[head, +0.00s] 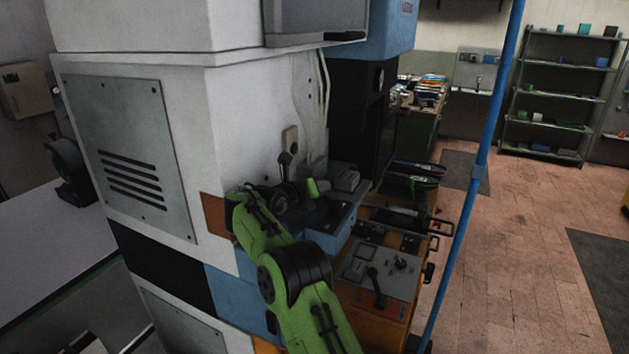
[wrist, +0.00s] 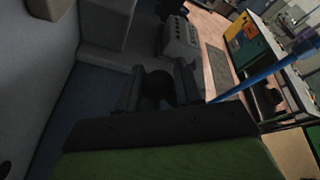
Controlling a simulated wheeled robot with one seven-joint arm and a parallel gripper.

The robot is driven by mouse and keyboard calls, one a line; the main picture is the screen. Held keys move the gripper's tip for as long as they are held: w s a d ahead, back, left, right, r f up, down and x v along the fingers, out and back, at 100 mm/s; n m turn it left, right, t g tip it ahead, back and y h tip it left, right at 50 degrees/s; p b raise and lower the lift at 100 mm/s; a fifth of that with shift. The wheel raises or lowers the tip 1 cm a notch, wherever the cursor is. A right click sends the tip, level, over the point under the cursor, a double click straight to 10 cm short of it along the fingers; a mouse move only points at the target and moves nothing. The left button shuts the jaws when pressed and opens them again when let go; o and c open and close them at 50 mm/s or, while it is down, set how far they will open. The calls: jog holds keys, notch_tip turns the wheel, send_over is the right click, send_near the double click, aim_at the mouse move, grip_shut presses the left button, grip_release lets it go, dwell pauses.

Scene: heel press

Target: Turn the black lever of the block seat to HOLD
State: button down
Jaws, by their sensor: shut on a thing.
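My gripper (wrist: 160,84) shows in the wrist view with its two dark fingers on either side of a black rounded knob, which I take to be the end of the black lever (wrist: 158,90). It is shut on this knob. The lever's lower part and any HOLD marking are hidden or too dark to read. In the head view my green arm reaches into the press bay, over the blue block seat (head: 336,238). My fingers and the held knob cannot be made out clearly there.
A dark upright handle (head: 285,160) stands by the white press housing (head: 230,150). A grey control panel (head: 385,268) with another black lever (head: 376,288) sits on the orange cabinet, right of my arm. A blue post (head: 478,180) rises farther right, with open floor (head: 510,270) beyond.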

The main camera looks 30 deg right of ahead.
jog(key=shift+d+m+g+h+p, duration=0.3)
jog(key=shift+m+g+p, duration=0.3)
jog(key=shift+p, duration=0.7)
jog(key=shift+d+f, duration=0.1)
jog(key=shift+f, duration=0.05)
jog(key=c, duration=0.8)
grip_release()
jog(key=b+v, duration=0.3)
jog(key=v, duration=0.8)
jog(key=shift+w+b, duration=0.15)
jog(key=shift+b, duration=0.15)
jog(key=shift+a, duration=0.45)
